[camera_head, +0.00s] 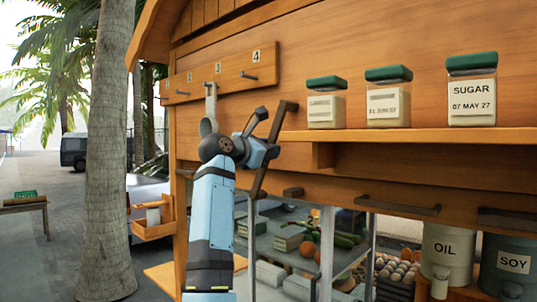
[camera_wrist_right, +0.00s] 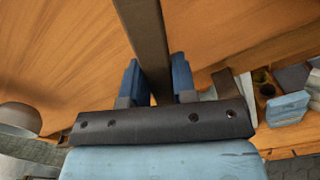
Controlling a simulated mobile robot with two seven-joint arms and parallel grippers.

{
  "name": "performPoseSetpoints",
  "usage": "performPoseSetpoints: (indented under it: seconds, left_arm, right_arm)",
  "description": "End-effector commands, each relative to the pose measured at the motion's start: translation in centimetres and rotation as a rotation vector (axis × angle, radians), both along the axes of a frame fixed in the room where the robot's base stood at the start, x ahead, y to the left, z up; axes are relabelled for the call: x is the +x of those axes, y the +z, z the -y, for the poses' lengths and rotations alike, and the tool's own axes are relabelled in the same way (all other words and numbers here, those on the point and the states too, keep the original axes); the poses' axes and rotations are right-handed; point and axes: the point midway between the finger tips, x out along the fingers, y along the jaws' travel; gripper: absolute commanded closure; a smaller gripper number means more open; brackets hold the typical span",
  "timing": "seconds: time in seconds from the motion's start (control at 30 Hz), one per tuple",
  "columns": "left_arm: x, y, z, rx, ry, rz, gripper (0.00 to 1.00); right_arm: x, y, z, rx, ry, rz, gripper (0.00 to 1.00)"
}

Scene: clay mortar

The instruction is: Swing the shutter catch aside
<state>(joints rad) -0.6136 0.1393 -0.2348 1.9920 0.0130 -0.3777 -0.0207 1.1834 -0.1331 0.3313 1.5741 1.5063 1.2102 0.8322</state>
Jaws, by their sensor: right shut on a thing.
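The shutter catch (camera_head: 278,128) is a long dark bar on the front of the wooden stall. It stands tilted, its top leaning to the right, with a short crosspiece at the top end. My right gripper (camera_head: 262,150) is at the bar's middle and hides part of it. In the right wrist view the dark bar (camera_wrist_right: 150,40) runs between the two blue fingers of my right gripper (camera_wrist_right: 157,80), which is shut on it. My left gripper is not in view.
A shelf (camera_head: 430,135) with several green-lidded jars (camera_head: 472,90) is to the right. A numbered hook rail (camera_head: 225,75) with a hanging ladle (camera_head: 210,105) is at upper left. Below are a glass-fronted counter with food and the OIL container (camera_head: 447,250).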

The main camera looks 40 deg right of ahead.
Motion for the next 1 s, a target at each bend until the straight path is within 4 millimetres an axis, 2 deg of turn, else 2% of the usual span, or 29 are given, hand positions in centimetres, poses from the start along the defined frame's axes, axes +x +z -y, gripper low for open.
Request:
performPoseSetpoints:
  seconds: [0.17,0.2,0.3,0.67,0.77,1.0]
  left_arm:
    - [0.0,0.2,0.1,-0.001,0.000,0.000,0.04]
    - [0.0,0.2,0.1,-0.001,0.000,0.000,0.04]
    - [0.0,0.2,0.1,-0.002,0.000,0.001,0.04]
    - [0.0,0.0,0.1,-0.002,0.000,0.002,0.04]
    - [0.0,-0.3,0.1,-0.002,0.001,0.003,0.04]
    - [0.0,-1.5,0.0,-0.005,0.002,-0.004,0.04]
  right_arm:
    - [-0.1,0.5,0.0,-0.004,0.003,0.010,1.00]
    - [-0.1,0.5,0.0,-0.004,0.004,0.011,0.70]
    - [-0.1,0.5,0.0,-0.003,0.003,0.010,0.49]
    - [-0.1,0.2,-0.6,0.000,0.004,0.007,0.49]
    - [-0.1,0.1,-1.9,-0.001,0.005,0.008,0.49]
    - [-0.5,0.0,-7.3,0.001,0.007,0.008,0.49]
